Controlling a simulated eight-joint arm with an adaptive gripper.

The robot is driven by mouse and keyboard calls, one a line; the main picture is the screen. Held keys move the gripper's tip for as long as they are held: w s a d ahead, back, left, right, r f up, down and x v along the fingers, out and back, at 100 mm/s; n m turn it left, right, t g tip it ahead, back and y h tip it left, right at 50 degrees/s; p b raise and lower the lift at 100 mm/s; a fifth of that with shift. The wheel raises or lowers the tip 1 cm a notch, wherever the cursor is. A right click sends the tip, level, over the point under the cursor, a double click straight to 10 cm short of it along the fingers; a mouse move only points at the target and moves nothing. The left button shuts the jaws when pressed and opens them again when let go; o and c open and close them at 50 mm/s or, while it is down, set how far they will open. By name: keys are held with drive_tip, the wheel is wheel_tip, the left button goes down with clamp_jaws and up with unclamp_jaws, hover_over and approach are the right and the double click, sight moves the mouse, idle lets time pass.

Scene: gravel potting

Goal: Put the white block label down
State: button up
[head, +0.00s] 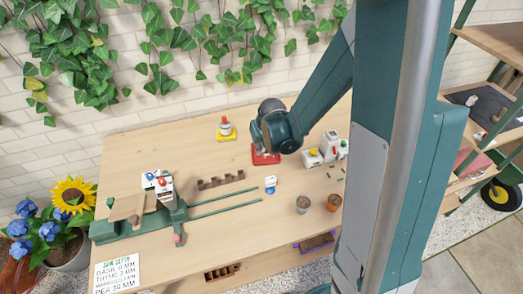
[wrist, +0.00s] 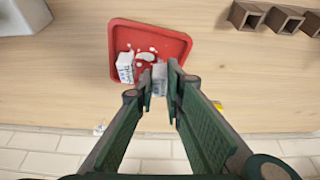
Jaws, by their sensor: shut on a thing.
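My gripper (wrist: 160,85) points down over the red tray (wrist: 181,51) in the wrist view. Its fingers are closed on a small white block label (wrist: 159,72), partly hidden between them. I cannot tell whether this block touches the tray floor. Another white block (wrist: 125,67) with dark print stands in the tray to the left, apart from the fingers. Small white bits (wrist: 146,56) lie between them. In the head view the red tray (head: 258,160) is at the back middle of the table, and my wrist hides most of the gripper.
A green railed fixture (head: 130,228) with white blocks stands at the left. White containers (head: 312,158) are close on the right. Two small pots (head: 333,203) stand in front.

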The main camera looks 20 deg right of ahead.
drive_tip(key=shift+f, duration=1.1)
drive_tip(key=shift+f+b, duration=0.2)
drive_tip(key=shift+b, duration=0.15)
drive_tip(key=o, duration=0.5)
drive_tip(key=shift+c, duration=0.2)
drive_tip(key=shift+r, duration=0.3)
drive_tip(key=p+v, duration=0.2)
drive_tip(key=v, duration=0.9)
drive_tip(key=shift+s+r, duration=0.2)
drive_tip(key=shift+r, duration=0.15)
drive_tip(key=shift+s+r, duration=0.1)
